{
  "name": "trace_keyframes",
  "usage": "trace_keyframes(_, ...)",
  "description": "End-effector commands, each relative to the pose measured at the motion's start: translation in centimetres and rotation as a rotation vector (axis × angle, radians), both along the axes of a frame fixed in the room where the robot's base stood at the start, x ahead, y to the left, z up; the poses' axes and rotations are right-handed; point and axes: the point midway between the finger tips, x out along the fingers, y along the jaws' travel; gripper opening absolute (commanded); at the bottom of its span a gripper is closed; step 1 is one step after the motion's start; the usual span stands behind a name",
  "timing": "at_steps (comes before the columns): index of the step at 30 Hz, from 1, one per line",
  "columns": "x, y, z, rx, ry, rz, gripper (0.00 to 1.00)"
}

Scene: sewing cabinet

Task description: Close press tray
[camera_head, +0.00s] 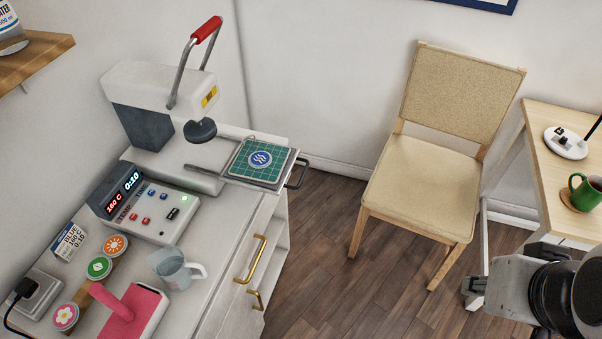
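The press tray (268,184) is pulled out to the right of the white heat press (165,90). It carries a green grid mat with a round blue-and-white patch (260,159) on it. The tray's dark handle (298,173) is at its right end, over the cabinet's edge. The press's red lever grip (206,29) is raised, and its dark round head (200,130) hangs above the base, left of the mat. My gripper (474,293) is at the lower right, well apart from the tray; its fingers are too small and partly hidden to tell their opening.
A beige chair (424,190) stands between cabinet and side table (556,133), which bears a green mug (585,191).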

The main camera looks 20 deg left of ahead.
Motion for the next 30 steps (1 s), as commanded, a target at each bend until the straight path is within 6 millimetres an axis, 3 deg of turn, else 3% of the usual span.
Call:
trace_keyframes(16,3.2,-0.7,-4.5,-0.049,0.22,0.029,0.22)
trace_keyframes(30,10.5,-2.7,-7.7,-0.182,0.248,0.145,0.22)
